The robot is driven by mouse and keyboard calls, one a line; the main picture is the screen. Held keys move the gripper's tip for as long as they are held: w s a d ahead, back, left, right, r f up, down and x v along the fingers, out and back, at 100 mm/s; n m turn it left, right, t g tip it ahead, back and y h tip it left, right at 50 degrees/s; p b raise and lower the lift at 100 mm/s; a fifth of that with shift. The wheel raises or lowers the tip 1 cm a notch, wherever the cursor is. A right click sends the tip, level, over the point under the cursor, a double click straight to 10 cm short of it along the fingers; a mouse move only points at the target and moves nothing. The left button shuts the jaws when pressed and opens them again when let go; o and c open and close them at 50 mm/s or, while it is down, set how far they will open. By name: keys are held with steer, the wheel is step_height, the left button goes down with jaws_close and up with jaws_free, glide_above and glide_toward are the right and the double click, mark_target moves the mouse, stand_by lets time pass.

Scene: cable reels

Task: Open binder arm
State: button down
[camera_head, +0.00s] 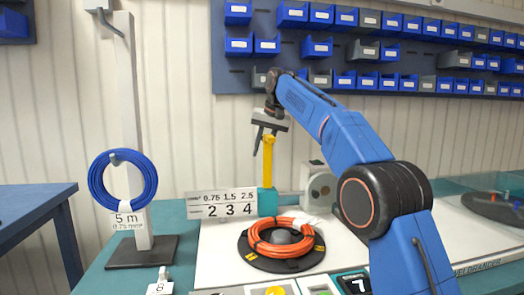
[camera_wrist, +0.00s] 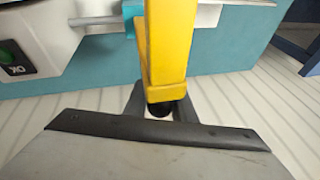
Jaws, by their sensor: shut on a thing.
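The binder arm is a yellow bar (camera_head: 268,160) that stands upright on a teal base (camera_head: 267,201) behind the orange cable coil. My gripper (camera_head: 264,136) is at the top end of the yellow arm, pointing down. In the wrist view the yellow arm (camera_wrist: 168,45) runs down to my gripper (camera_wrist: 160,108), whose dark fingers are shut on its end. The exact contact between the fingers and the arm is partly hidden by the arm itself.
An orange cable coil (camera_head: 281,244) lies on a dark round plate (camera_head: 259,262). A sign with numbers (camera_head: 222,204) stands left of the base. A blue coil (camera_head: 122,180) hangs on a stand at the left. Blue bins (camera_head: 292,14) line the back wall.

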steer(key=shift+w+d+f, duration=0.1)
steer(key=shift+f, duration=0.35)
stand_by(0.4)
steer(key=c, duration=1.5)
jaws_free()
steer(key=shift+w+d, duration=0.1)
steer(key=v, duration=0.7)
steer(key=shift+r, duration=0.4)
